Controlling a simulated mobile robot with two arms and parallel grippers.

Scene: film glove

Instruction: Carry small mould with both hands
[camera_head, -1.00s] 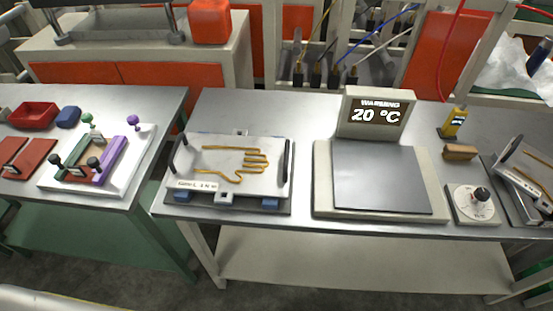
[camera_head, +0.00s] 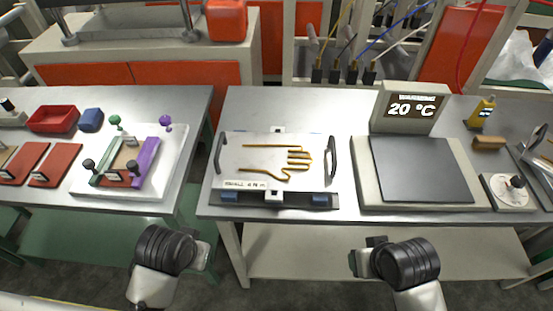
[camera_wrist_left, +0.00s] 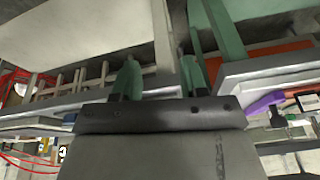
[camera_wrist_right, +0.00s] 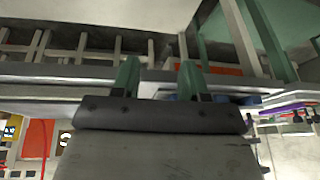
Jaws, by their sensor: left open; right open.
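The small mould (camera_head: 250,178) is a pale flat plate with a gold hand outline on top and a label on its front edge. Dark upright handles stand at its left (camera_head: 219,153) and right (camera_head: 333,157) ends. It sits on a dark base with blue blocks (camera_head: 230,196) on the middle table. My left gripper (camera_head: 208,256) is low in front of the table, left of the mould. My right gripper (camera_head: 357,262) is low in front, right of the mould. Both are apart from it. The wrist views show the left fingers (camera_wrist_left: 158,76) and right fingers (camera_wrist_right: 158,78) spread and empty.
A warming plate (camera_head: 420,168) with a 20 °C display (camera_head: 411,107) stands right of the mould, beside a dial (camera_head: 511,190). The left table holds a white board (camera_head: 172,182) with coloured bars and a red tray (camera_head: 52,119). A gap separates the two tables.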

